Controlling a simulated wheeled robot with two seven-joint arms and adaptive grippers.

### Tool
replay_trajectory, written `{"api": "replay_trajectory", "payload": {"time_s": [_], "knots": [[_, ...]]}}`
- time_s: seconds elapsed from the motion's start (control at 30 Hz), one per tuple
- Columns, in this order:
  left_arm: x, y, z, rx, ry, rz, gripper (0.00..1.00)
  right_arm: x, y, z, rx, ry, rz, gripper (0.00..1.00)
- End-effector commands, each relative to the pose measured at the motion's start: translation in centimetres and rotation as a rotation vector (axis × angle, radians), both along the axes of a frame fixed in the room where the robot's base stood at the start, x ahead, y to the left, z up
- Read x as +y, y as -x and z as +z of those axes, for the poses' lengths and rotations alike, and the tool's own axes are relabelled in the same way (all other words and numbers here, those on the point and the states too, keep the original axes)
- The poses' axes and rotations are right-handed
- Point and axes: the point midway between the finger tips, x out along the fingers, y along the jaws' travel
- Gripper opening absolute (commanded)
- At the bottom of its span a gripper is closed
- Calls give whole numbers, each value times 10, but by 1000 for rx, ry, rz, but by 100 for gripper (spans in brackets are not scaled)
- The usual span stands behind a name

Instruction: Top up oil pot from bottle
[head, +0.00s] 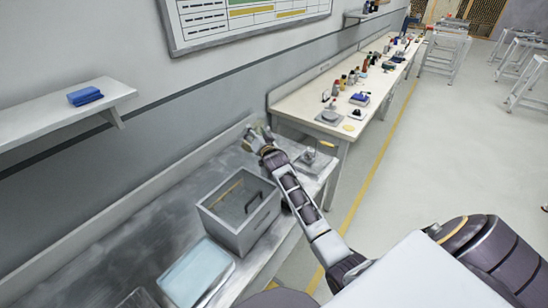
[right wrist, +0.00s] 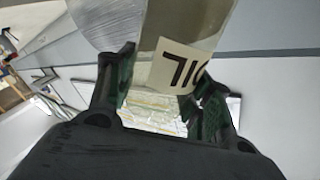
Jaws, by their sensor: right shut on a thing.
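My right gripper (head: 259,140) reaches over the far end of the grey bench (head: 150,215), close to the wall. In the right wrist view its two dark fingers (right wrist: 168,74) are shut on a pale bottle (right wrist: 187,20). The bottle's cream label (right wrist: 180,68) shows large black characters that read as "OIL" upside down, partly covered by a finger. In the head view the bottle is too small to make out clearly. A small metal item (head: 316,160) stands on the bench's right end, right of the gripper; I cannot tell whether it is the oil pot. My left gripper is not in view.
A pale blue tray (head: 198,272) lies nearer. A long cluttered workbench (head: 290,101) continues beyond. A wall shelf (head: 50,115) holds blue folded cloth (head: 85,96).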

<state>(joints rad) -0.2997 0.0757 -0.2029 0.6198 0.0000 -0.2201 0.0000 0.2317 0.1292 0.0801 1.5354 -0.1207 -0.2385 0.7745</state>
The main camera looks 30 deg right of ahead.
Motion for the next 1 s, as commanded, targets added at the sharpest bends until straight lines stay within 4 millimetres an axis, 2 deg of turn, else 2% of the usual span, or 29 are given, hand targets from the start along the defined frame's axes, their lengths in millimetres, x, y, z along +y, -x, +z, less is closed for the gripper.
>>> {"api": "replay_trajectory", "payload": {"time_s": [0.6,0.7,1.0], "knots": [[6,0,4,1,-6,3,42,18,-2,1,35,374,0,19],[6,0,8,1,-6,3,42,20,-2,7,41,433,0,19],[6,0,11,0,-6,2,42,24,-2,12,52,538,-1,19]]}}
